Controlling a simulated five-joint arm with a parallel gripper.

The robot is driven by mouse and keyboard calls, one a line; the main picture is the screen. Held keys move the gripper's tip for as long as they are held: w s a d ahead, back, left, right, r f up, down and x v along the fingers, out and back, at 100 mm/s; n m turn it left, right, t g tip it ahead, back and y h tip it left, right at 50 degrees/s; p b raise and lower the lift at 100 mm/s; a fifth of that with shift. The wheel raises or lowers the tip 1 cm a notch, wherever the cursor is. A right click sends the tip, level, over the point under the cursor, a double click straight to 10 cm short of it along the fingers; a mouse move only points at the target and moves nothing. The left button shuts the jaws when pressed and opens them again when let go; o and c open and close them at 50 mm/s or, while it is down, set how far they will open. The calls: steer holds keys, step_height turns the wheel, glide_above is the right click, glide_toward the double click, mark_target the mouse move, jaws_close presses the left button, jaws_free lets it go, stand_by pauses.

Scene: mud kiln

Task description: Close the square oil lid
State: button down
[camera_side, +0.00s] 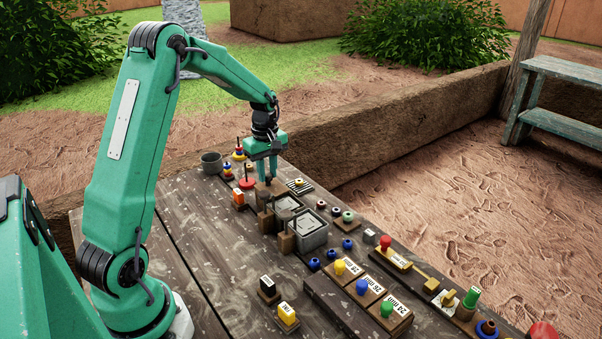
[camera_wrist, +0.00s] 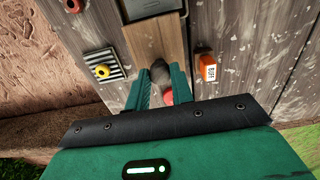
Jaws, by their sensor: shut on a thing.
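Two grey square boxes stand in a row near the table's middle in the side view, a nearer one (camera_side: 311,232) and a farther one (camera_side: 287,205). Each has a light square top and brown wood at its left. My gripper (camera_side: 268,180) points down just behind the farther box, over a brown wooden piece. In the wrist view, my gripper (camera_wrist: 162,90) is closed around a dark grey knob (camera_wrist: 160,72) above a wooden board (camera_wrist: 155,40). A dark box edge (camera_wrist: 150,8) adjoins the board's far end. I cannot tell which piece is the square oil lid.
An orange block (camera_wrist: 206,67) and a striped plate with a yellow ring (camera_wrist: 103,70) flank the board.

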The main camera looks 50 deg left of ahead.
steer(key=d, duration=0.8)
steer(key=c, duration=1.2)
jaws_free()
steer(key=shift+a, duration=0.1)
steer(key=shift+r, duration=0.2)
step_height(320, 180, up, 8)
steer(key=shift+f, duration=0.25)
